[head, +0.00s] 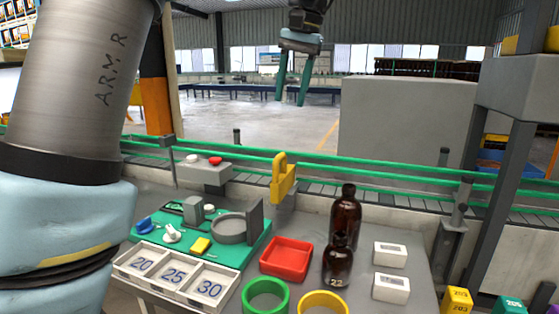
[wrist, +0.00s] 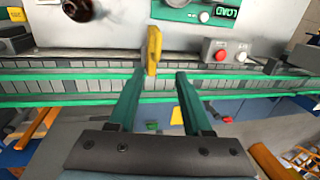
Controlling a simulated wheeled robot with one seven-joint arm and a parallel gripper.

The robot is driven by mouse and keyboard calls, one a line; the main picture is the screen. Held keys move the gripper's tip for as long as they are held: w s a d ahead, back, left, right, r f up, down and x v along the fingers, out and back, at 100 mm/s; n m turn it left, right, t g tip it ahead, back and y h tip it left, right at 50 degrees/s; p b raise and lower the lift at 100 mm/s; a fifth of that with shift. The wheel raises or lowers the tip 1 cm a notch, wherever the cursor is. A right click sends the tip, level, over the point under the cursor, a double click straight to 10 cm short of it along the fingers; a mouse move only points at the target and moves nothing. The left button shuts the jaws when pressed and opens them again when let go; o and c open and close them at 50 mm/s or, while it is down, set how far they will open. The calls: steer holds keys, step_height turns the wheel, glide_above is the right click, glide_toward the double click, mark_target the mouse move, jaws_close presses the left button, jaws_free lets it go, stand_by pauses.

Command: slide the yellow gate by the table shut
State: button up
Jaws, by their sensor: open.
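The yellow gate (head: 283,178) is an upright yellow piece with a slot near its top, at the table's far edge by the conveyor's near rail. In the wrist view the gate (wrist: 154,50) shows just past the fingertips, in line with the gap between them. My gripper (head: 291,100) is high in the head view, its green fingers spread and pointing down. It also shows in the wrist view (wrist: 160,73), with nothing between the fingers. The gripper is apart from the gate. How far the gate stands open is not clear.
The conveyor (head: 350,185) with green rails runs behind the table. On the table are two amber bottles (head: 345,215), a red tray (head: 286,262), a teal board (head: 238,254) and a button box (head: 203,176). A large grey block (head: 405,120) stands beyond the conveyor.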

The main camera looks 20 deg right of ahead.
mark_target(280, 155)
steer(key=f, duration=0.4)
steer(key=w+a+f, duration=0.1)
steer(key=f, duration=0.4)
steer(key=f+b, duration=0.1)
steer(key=f, duration=0.3)
steer(key=shift+w+a+f, duration=0.15)
steer(key=shift+w+a, duration=0.05)
steer(key=shift+a, duration=0.1)
jaws_close()
stand_by(1.0)
